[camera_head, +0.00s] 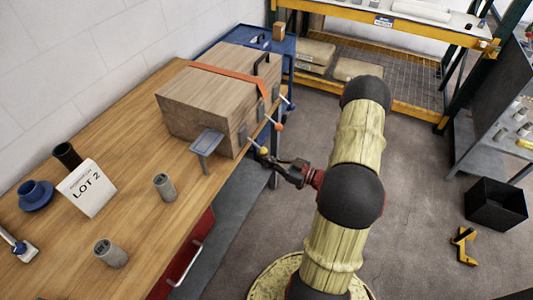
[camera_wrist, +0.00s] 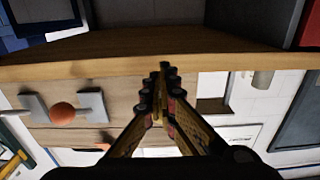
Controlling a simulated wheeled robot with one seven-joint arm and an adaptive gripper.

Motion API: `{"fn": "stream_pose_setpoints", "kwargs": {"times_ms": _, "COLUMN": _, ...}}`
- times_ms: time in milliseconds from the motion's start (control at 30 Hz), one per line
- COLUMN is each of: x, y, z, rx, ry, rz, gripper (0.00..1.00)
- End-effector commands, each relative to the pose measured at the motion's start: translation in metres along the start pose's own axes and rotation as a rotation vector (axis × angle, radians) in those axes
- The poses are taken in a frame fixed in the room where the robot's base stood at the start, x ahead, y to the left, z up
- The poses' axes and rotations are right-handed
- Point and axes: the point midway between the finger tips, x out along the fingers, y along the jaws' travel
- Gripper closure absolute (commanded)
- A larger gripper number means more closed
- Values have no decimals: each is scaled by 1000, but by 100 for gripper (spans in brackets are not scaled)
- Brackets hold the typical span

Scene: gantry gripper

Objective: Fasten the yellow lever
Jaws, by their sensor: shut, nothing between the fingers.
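A wooden box (camera_head: 212,93) with an orange strap (camera_head: 229,77) sits on the wooden table. Its side facing my arm carries grey latches and levers with coloured knobs. The yellow lever's knob (camera_head: 264,150) is nearest the camera, low at the box's front corner, standing out over the table edge. My gripper (camera_head: 268,161) is shut and empty, its tips right beside this knob; touching cannot be told. In the wrist view my gripper (camera_wrist: 160,85) points at the box side, its fingers together. The yellow knob is not clear there, likely hidden by the fingers.
The orange lever (camera_head: 279,126) and blue lever (camera_head: 291,107) stand farther along; the orange one shows in the wrist view (camera_wrist: 62,112). A small grey stand (camera_head: 206,141) is close to the box corner. Cups and a LOT 2 sign (camera_head: 87,188) occupy the table.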

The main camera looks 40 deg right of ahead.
Motion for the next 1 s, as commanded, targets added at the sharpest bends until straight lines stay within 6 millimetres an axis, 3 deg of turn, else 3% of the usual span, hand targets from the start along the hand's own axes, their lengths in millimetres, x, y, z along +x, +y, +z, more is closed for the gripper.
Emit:
{"fn": "stream_pose_setpoints", "kwargs": {"times_ms": 867, "x": 0, "y": 0, "z": -60, "rx": -3, "ry": 2, "rz": 0, "gripper": 100}}
{"fn": "stream_pose_setpoints", "kwargs": {"times_ms": 1000, "x": -2, "y": 0, "z": -54, "rx": -1, "ry": 2, "rz": 1, "gripper": 100}}
